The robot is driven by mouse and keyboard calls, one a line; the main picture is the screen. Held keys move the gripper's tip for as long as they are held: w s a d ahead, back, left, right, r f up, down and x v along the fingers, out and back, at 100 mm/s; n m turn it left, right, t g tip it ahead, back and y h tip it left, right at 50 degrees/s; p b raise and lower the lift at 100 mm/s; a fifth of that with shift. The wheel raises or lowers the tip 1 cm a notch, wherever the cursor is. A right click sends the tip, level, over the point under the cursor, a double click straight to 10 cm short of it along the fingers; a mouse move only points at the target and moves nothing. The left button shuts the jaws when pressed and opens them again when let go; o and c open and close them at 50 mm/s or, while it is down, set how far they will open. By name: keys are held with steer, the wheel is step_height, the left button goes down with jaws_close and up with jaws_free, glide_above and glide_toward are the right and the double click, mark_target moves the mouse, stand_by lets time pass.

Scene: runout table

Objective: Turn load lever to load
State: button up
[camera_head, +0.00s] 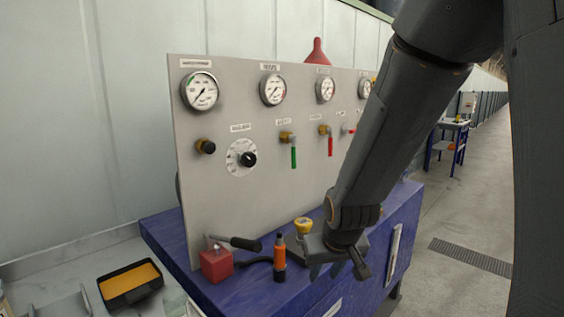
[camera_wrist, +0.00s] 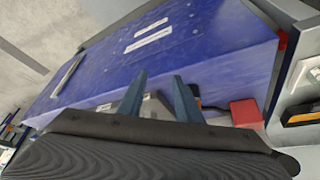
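A grey upright panel (camera_head: 225,195) carries a lever with a green handle (camera_head: 294,157) and a lever with a red handle (camera_head: 330,147), both hanging down. A third red handle (camera_head: 348,128) is partly hidden behind my arm. The small labels above are unreadable, so I cannot tell which is the load lever. My gripper (camera_head: 338,272) is low in front of the panel, over the blue bench's front edge, below and apart from the levers. In the wrist view its two fingers (camera_wrist: 160,76) are spread with a gap between them, and no lever shows there.
The blue bench (camera_head: 225,296) holds a red block (camera_head: 216,264), an orange-black tool (camera_head: 279,258) and a yellow-topped item (camera_head: 303,226) close to my gripper. A black tray (camera_head: 130,284) sits left.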

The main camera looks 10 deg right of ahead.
steer(key=w+r+t+b, duration=0.1)
steer(key=w+r+t, duration=0.3)
steer(key=w, duration=0.5)
steer(key=w+r+t, duration=0.3)
steer(key=w+r, duration=0.1)
steer(key=w, duration=0.6)
steer(key=t+b, duration=0.1)
steer(key=t, duration=0.5)
glide_toward(294, 160)
steer(key=w, duration=0.3)
steer(key=shift+n+y, duration=0.3)
steer(key=shift+n, duration=0.1)
steer(key=w+p, duration=0.1)
steer(key=w, duration=0.5)
steer(key=shift+w+r, duration=0.15)
steer(key=shift+w, duration=0.75)
jaws_close()
